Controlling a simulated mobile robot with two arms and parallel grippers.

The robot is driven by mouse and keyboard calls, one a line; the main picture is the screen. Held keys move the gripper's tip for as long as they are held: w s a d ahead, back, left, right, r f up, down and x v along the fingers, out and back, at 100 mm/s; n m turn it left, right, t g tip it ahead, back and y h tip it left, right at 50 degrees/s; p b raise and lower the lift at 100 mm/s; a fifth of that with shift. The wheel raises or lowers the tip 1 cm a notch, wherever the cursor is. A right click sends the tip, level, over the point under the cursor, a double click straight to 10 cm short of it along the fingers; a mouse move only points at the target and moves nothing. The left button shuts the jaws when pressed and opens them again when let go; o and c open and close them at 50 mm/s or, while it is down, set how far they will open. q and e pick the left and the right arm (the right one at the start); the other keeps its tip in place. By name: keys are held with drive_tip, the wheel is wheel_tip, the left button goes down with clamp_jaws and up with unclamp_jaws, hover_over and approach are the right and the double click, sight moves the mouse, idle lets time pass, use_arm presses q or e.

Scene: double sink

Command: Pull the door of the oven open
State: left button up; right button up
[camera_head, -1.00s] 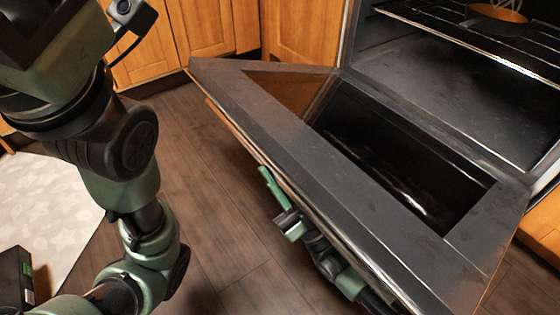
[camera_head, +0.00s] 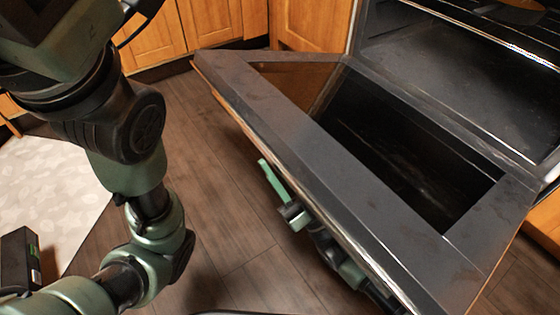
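The oven door (camera_head: 290,140) hangs wide open, tipped down from the oven (camera_head: 440,70), with its dark inner glass (camera_head: 400,140) facing up. My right gripper (camera_head: 278,190) is at the outer edge of the door, partly beneath it. One green finger sticks out beyond the edge; the rest of the gripper and its arm are largely hidden by the door. I cannot tell whether it touches the door or its handle, or how far its fingers are apart. My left arm fills the left side of the view; its gripper does not show.
Wooden cabinets (camera_head: 210,22) stand at the back. Dark plank floor (camera_head: 215,150) is clear between my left arm and the door. A pale patterned rug (camera_head: 55,185) lies at the left. An oven rack (camera_head: 480,35) is inside the oven at the top.

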drive_tip(key=p+v, duration=0.3)
drive_tip(key=v, duration=0.5)
drive_tip(key=b+v, duration=0.3)
drive_tip(key=v, duration=0.6)
drive_tip(key=shift+b, duration=0.3)
idle(0.4)
drive_tip(key=shift+w+r, duration=0.1)
